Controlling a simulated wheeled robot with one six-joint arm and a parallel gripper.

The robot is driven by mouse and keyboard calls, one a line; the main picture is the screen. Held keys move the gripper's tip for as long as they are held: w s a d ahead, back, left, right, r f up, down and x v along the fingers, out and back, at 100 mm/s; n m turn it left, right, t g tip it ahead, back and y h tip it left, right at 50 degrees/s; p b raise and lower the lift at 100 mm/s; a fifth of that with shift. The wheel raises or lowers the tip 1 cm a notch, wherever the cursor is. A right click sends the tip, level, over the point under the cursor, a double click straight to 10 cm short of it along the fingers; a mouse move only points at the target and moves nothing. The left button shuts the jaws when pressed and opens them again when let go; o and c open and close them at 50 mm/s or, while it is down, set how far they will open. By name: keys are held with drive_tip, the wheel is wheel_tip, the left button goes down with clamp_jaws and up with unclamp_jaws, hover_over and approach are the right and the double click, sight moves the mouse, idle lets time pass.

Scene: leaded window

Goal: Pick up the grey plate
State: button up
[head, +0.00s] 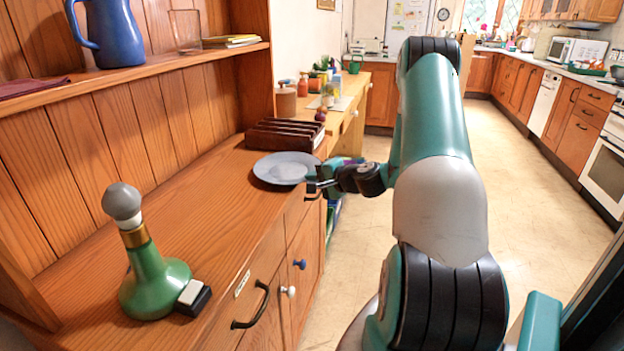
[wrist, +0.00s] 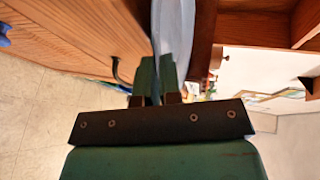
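The grey plate (head: 286,168) lies at the far end of the wooden dresser top, its right rim near the front edge. My gripper (head: 312,188) is at that right rim, reaching in from the right. In the wrist view the plate (wrist: 173,35) shows nearly edge-on as a pale strip. Its rim runs between the two green fingers of my gripper (wrist: 156,75), which sit close together on both sides of it. The gripper looks shut on the rim. I see no clear lift of the plate off the dresser top.
A dark wooden rack (head: 285,134) stands just behind the plate. A green bottle-shaped object with a grey knob (head: 153,280) and a small black-and-white block (head: 193,297) are nearer. A shelf with a blue jug (head: 113,35) is above. The floor to the right is clear.

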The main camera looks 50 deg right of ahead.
drive_tip(key=o, duration=0.5)
drive_tip(key=shift+d, duration=0.1)
drive_tip(key=b+v, duration=0.1)
drive_tip(key=v, duration=1.6)
drive_tip(key=shift+s+b, duration=0.2)
drive_tip(key=shift+b, duration=0.1)
drive_tip(key=shift+o, duration=0.2)
